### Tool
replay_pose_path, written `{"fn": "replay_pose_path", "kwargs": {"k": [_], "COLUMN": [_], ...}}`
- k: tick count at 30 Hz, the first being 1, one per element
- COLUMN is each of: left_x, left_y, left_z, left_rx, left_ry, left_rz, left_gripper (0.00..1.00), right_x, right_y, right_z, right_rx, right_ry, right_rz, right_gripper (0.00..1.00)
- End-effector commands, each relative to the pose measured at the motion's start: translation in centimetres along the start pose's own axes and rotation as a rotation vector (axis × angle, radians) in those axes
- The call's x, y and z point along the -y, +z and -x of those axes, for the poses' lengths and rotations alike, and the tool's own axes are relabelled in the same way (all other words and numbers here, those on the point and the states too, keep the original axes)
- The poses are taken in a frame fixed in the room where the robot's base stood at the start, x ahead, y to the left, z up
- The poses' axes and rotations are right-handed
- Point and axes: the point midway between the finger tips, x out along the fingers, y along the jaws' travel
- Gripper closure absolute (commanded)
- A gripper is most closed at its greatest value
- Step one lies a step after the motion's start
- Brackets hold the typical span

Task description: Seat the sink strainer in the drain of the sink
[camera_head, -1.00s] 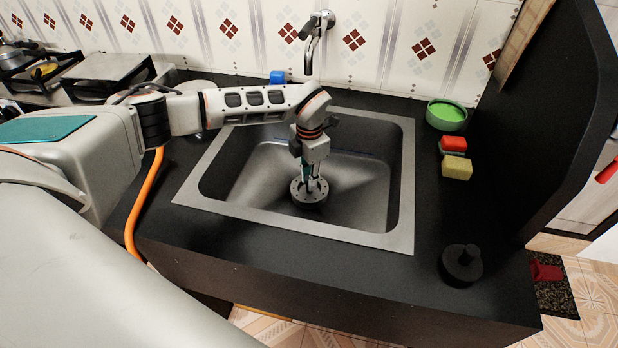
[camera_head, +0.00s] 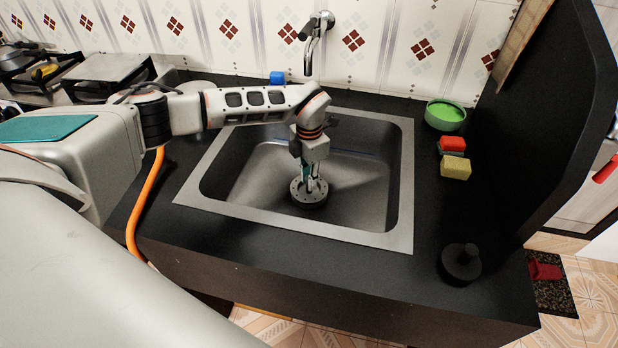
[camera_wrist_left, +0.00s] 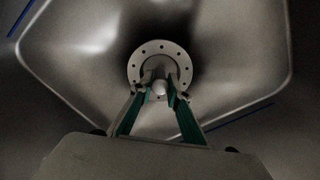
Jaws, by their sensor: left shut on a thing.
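The sink strainer (camera_head: 298,196) is a round grey metal disc with holes around its rim, low in the basin of the steel sink (camera_head: 250,165). My left gripper (camera_head: 310,184) reaches down from above with its fingers shut on the strainer's central knob. In the left wrist view, the strainer (camera_wrist_left: 160,48) lies just beyond the green-sided fingers (camera_wrist_left: 160,92), with the pale knob between them. The drain is hidden beneath the strainer, so I cannot tell whether the strainer sits in it or is just above. My right gripper is not in view.
The faucet (camera_head: 312,40) hangs behind my forearm. A green bowl (camera_head: 446,114), a red sponge (camera_head: 453,144) and a yellow sponge (camera_head: 456,168) stand right of the sink. A black round object (camera_head: 461,263) is at the front right, near a tall dark panel (camera_head: 550,110).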

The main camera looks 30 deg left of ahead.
Motion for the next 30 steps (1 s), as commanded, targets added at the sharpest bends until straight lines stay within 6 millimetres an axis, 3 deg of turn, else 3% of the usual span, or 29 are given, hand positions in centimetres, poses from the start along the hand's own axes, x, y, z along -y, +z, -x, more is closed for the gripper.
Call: {"fn": "replay_pose_path", "kwargs": {"k": [30], "left_x": [0.0], "left_y": [0.0], "left_z": [-1.8], "left_rx": [-0.001], "left_ry": [0.0], "left_rz": [-0.001], "left_gripper": [1.0], "right_x": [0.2], "right_y": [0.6], "right_z": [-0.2], "right_rx": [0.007], "right_ry": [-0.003], "right_rz": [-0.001], "right_gripper": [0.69]}}
